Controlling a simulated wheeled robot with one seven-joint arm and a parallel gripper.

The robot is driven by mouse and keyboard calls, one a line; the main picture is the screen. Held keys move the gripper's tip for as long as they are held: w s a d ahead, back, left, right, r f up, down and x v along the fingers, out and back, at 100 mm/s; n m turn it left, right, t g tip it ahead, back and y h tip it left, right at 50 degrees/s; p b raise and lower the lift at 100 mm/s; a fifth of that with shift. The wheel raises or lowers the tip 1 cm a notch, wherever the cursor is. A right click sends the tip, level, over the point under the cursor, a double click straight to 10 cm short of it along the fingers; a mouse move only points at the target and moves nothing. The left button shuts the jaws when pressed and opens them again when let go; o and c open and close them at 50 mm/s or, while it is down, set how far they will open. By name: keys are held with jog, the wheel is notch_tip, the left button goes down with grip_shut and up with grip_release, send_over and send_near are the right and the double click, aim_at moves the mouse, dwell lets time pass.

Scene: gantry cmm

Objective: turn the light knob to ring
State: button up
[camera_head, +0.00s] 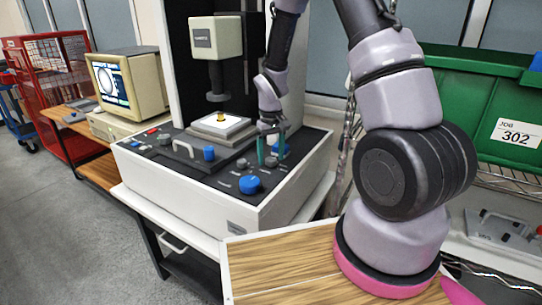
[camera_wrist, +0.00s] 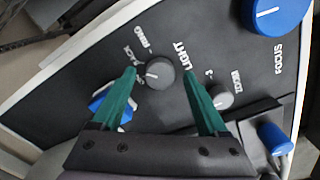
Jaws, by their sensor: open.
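In the wrist view, the light knob (camera_wrist: 158,72) is a small round dark grey knob on the black panel, beside the printed word LIGHT. A short white mark on it lies toward the left of the picture; small position labels stand to its upper left, one seeming to read RING. My gripper (camera_wrist: 159,76) is open, with one green finger on each side of the knob. I cannot tell whether the fingers touch it. In the head view my gripper (camera_head: 271,152) points down at the right side of the console, and I cannot make out the light knob there.
A second grey knob (camera_wrist: 222,95) sits just right of the right finger. A large blue focus knob (camera_wrist: 275,14) and a blue knob (camera_wrist: 276,138) are farther right. A blue part (camera_wrist: 106,103) is partly behind the left finger.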

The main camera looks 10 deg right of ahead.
jog(key=shift+f, duration=0.15)
grip_shut()
jog(key=shift+m, duration=0.4)
jog(key=m, duration=0.3)
jog(key=shift+m, duration=0.4)
jog(key=m, duration=0.4)
jog(key=shift+m, duration=0.3)
grip_release()
